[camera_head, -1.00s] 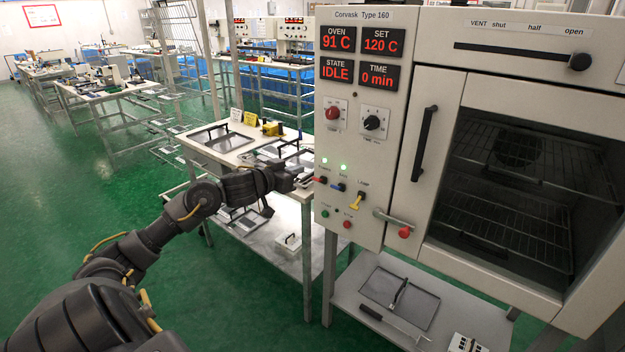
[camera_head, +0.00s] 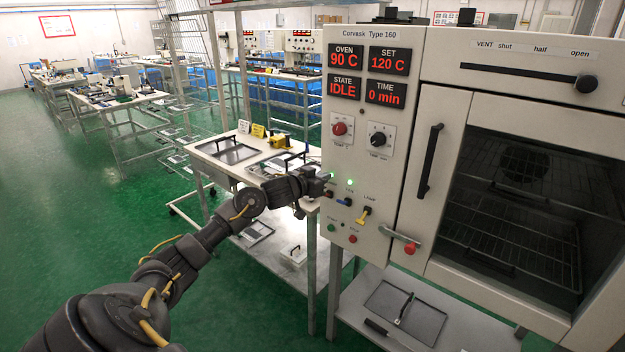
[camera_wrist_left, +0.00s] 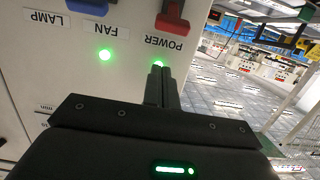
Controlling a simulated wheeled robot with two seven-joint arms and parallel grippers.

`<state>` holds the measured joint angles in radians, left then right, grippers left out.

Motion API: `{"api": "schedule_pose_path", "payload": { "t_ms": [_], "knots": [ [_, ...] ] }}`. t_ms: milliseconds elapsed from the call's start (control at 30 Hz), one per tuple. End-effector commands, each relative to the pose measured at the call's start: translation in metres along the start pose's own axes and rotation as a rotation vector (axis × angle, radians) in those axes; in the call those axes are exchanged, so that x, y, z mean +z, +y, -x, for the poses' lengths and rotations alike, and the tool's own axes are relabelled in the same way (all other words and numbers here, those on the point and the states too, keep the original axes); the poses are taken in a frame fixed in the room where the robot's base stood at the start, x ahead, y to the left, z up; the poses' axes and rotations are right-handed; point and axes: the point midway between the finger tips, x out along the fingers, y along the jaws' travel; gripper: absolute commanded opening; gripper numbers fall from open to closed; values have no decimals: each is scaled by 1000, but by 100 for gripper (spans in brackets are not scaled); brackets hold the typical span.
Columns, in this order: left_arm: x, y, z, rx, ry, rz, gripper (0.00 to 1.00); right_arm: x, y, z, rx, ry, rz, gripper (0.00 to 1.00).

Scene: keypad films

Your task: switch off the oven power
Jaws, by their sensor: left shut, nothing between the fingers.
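The oven's control panel (camera_head: 350,150) is right of centre in the head view. My left gripper (camera_head: 324,184) is at the panel's left edge, over the area of the power switch, which it mostly hides there. In the left wrist view the red POWER switch (camera_wrist_left: 173,14) is at the top, beside its label. The green lamp (camera_wrist_left: 158,63) next to it is lit. My left gripper (camera_wrist_left: 160,72) is shut and empty, its fingertips in front of this lamp and apart from the switch in the picture. Contact with the panel cannot be told. My right gripper is not in view.
The blue FAN switch (camera_wrist_left: 88,6) and its lit lamp (camera_wrist_left: 104,55) are beside POWER. The yellow LAMP switch (camera_head: 365,214) is further right. The OVEN display (camera_head: 342,60) reads 90 C, STATE IDLE. A bench (camera_head: 222,174) stands behind my arm.

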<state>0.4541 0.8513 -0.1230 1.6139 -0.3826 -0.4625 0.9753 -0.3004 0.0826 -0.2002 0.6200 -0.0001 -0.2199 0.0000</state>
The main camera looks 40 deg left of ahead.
Motion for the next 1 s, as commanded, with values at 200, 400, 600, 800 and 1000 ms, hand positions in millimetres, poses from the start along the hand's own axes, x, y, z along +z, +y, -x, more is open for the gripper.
{"api": "schedule_pose_path", "payload": {
  "t_ms": [200, 400, 600, 800, 1000],
  "knots": [
    [24, 0, 6, 1, -3, -1, 0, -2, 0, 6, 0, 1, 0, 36],
    [36, 0, 10, 0, -1, -2, 0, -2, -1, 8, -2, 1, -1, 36],
    [38, 0, 11, -1, 1, -1, 0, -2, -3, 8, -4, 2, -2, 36],
    [38, 0, 11, 0, 1, -1, 0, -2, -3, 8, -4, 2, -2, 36],
    [43, 8, 6, 12, 30, 0, 0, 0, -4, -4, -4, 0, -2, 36]
  ]
}}
